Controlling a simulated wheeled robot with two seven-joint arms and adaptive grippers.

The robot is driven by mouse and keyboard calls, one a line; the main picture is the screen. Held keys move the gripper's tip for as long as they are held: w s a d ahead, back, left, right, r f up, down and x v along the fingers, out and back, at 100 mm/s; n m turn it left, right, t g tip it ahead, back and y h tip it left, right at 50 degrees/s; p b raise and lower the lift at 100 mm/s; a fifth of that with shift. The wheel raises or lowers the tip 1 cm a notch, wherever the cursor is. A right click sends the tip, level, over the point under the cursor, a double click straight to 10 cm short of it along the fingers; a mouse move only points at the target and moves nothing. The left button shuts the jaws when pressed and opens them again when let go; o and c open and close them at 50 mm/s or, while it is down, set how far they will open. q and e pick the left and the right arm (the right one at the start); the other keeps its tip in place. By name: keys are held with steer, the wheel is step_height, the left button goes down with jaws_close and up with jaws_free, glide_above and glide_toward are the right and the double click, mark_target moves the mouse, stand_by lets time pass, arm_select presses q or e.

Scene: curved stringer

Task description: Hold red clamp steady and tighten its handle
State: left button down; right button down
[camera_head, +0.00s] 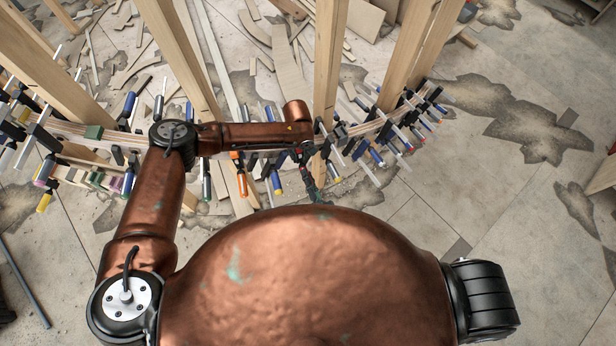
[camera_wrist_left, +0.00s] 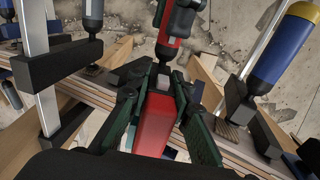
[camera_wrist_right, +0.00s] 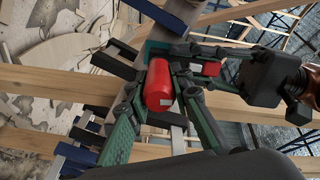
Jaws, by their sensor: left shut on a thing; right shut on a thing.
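In the left wrist view, my left gripper (camera_wrist_left: 161,82) is shut on the red body of the red clamp (camera_wrist_left: 156,122), with its green fingers on either side. In the right wrist view, my right gripper (camera_wrist_right: 163,68) is shut on the clamp's red cylindrical handle (camera_wrist_right: 158,86). My left gripper also shows there (camera_wrist_right: 208,62), close beside the right one, with red between its fingers. In the head view, the grippers are small and partly hidden at the curved stringer (camera_head: 345,131), so the clamp is hard to make out.
Several other clamps line the stringer, among them a blue-and-yellow handled one (camera_wrist_left: 283,48) close to my left gripper and an orange-handled one (camera_head: 241,184). Upright wooden posts (camera_head: 327,60) stand along the stringer. Wood offcuts lie behind; the floor (camera_head: 480,200) at right is open.

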steer(key=shift+d+f+m, duration=0.1)
steer(key=shift+m, duration=0.5)
steer(key=c, duration=1.7)
jaws_free()
steer(key=v, duration=1.2)
steer(key=shift+s, duration=0.15)
